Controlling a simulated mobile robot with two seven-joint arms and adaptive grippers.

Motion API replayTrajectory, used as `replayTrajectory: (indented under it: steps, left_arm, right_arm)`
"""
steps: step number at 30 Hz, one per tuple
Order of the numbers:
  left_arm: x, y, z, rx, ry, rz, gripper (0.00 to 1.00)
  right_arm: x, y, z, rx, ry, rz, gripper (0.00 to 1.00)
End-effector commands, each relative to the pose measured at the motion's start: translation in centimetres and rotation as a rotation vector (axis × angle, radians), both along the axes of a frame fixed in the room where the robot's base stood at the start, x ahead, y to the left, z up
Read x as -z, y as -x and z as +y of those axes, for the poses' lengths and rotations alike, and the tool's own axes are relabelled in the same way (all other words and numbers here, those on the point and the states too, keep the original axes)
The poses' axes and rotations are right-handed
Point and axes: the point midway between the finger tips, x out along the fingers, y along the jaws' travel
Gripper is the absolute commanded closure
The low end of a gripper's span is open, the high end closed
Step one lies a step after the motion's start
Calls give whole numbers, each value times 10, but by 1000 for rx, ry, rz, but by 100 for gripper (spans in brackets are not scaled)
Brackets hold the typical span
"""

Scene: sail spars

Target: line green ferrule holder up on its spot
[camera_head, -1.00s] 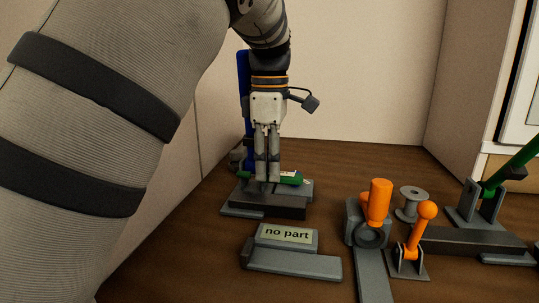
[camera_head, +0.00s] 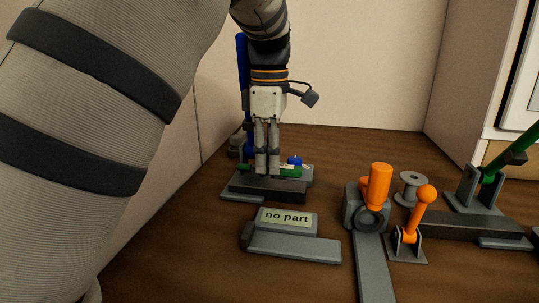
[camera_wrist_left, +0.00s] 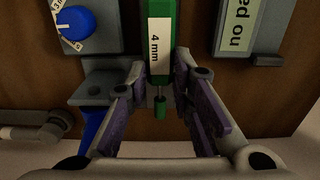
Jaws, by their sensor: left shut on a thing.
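The green ferrule holder with a white "4 mm" label (camera_wrist_left: 160,38) shows at the top middle of the left wrist view. A thin green end (camera_wrist_left: 160,107) points toward the camera. In the head view only bits of its green (camera_head: 296,172) show around the fingers, low over the dark block (camera_head: 262,186) at the back. My left gripper (camera_head: 267,171) points straight down; its two fingers (camera_wrist_left: 162,68) are shut on the holder's sides. Whether the holder touches the block beneath is hidden. My right gripper is not in view.
A blue dial (camera_head: 294,160) sits right beside the fingers, and a blue upright (camera_head: 243,75) stands behind. A "no part" sign (camera_head: 286,217) lies in front. Orange-handled clamps (camera_head: 378,185), a grey spool (camera_head: 411,187) and a green lever (camera_head: 494,170) stand to the right.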

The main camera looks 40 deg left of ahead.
Motion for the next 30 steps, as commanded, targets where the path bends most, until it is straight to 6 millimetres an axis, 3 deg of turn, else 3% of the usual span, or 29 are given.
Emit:
replayTrajectory:
  steps: [29, 30]
  left_arm:
    - [22, 0, 0, 0, 0, 0, 99]
    - [22, 0, 0, 0, 0, 0, 70]
  right_arm:
    - [0, 0, 0, 0, 0, 0, 60]
    - [0, 0, 0, 0, 0, 0, 60]
